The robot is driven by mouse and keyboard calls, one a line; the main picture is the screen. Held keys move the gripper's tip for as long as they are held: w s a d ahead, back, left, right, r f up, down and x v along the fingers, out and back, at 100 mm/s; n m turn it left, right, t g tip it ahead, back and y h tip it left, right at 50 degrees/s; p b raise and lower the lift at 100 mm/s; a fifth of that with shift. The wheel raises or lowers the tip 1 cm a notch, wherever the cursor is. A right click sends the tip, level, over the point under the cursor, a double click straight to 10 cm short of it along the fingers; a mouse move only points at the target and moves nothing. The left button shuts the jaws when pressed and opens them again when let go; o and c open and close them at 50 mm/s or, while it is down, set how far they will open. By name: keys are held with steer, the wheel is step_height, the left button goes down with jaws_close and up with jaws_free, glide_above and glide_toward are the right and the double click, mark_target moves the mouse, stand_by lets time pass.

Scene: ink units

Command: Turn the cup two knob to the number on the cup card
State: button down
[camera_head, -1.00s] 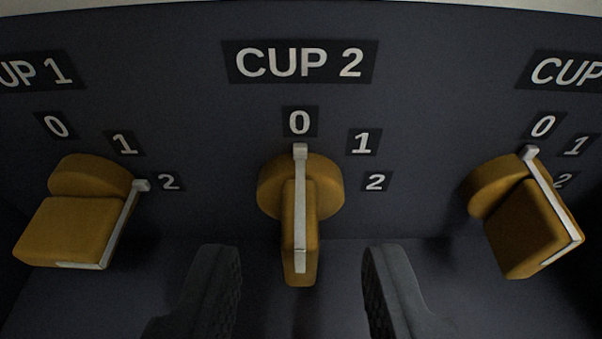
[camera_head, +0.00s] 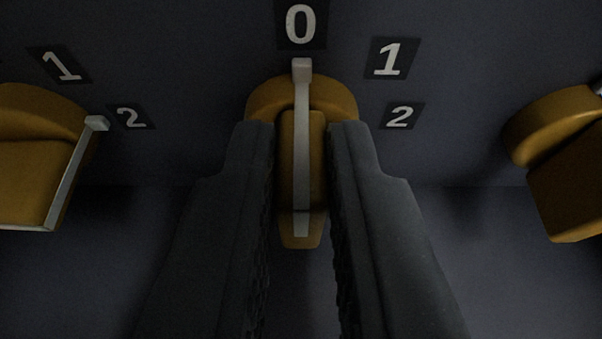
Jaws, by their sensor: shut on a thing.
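The cup two knob (camera_head: 288,180) is a yellow-brown knob with a white pointer line. It stands in the middle of the head view, and its pointer (camera_head: 302,130) is at the 0 label (camera_head: 300,24). The 1 label (camera_head: 390,59) and the 2 label (camera_head: 399,116) are to its right. My gripper (camera_head: 301,140) has its two dark fingers on either side of the knob's grip, shut on it. The CUP 2 title is out of view now. No cup card shows.
Part of another yellow-brown knob (camera_head: 35,170) is at the left, its pointer near its own 2 label (camera_head: 131,117). Part of a third knob (camera_head: 565,165) is at the right edge. Dark panel lies free between the knobs.

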steer(key=shift+d+r+m+y+p, duration=0.1)
steer(key=shift+d+m+y+p, duration=0.65)
steer(key=shift+p, duration=0.75)
steer(key=shift+f+m+y+p, duration=0.2)
steer(key=shift+m+y+p, duration=0.35)
steer(key=shift+m, duration=0.5)
steer(key=shift+s+d+f+m+y, duration=0.15)
steer(key=shift+f+m+y, duration=0.15)
steer(key=shift+m, duration=0.3)
steer(key=m, duration=0.1)
steer(key=y+b, duration=0.1)
steer(key=m+t, duration=0.1)
steer(key=shift+d+f+m+y+b, duration=0.3)
steer(key=shift+b, duration=0.1)
steer(key=m+b, duration=0.1)
steer(key=m+y+b, duration=0.1)
steer(key=shift+f+m+t, duration=0.25)
steer(key=shift+m+t, duration=0.05)
steer(key=shift+t, duration=0.1)
steer(key=shift+d+m+b, duration=0.15)
steer(key=shift+m+b, duration=0.15)
steer(key=shift+m, duration=0.1)
steer(key=shift+d, duration=0.1)
steer(key=c, duration=1.4)
jaws_free()
steer(key=shift+c, duration=0.2)
